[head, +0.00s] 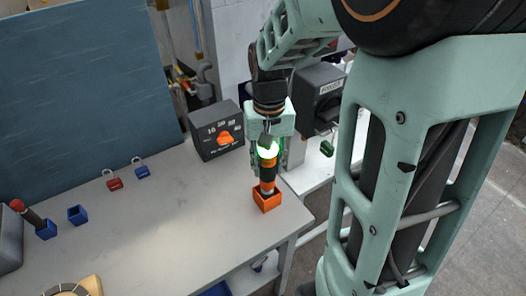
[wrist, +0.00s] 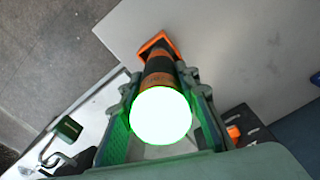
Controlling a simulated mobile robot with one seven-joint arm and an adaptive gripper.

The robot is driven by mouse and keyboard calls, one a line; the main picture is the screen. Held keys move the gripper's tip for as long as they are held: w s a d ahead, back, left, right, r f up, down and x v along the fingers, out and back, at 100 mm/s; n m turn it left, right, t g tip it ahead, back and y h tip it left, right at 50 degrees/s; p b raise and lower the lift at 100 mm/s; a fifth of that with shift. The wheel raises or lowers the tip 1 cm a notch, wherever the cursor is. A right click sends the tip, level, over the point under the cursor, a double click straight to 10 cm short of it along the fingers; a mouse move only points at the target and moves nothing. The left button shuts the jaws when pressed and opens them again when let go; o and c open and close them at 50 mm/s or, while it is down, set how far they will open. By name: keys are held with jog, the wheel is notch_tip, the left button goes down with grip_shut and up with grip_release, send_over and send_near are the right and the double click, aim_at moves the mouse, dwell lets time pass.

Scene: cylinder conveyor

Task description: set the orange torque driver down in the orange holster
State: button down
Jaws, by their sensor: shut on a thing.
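The orange torque driver (head: 267,172) has a black and orange body and a bright glowing top. My gripper (head: 266,150) is shut on its upper part and holds it roughly upright. The orange holster (head: 267,202) is a small square box near the right front corner of the table. The driver's lower end is at the holster's opening; whether it is resting inside I cannot tell. In the wrist view the driver (wrist: 160,75) stands between the fingers, and the holster (wrist: 157,44) shows behind its lower end, partly hidden.
A dark box with an orange knob (head: 224,138) stands behind the holster. Red (head: 114,181) and blue (head: 141,170) padlocks lie on the table (head: 165,230). Blue holsters (head: 77,214) are at the left, one holding a red-topped tool (head: 26,212). The table's middle is clear.

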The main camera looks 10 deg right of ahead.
jog(key=shift+f+b, duration=1.1)
jog(key=shift+f, duration=0.45)
jog(key=c, duration=1.4)
grip_release()
jog(key=shift+r, duration=0.1)
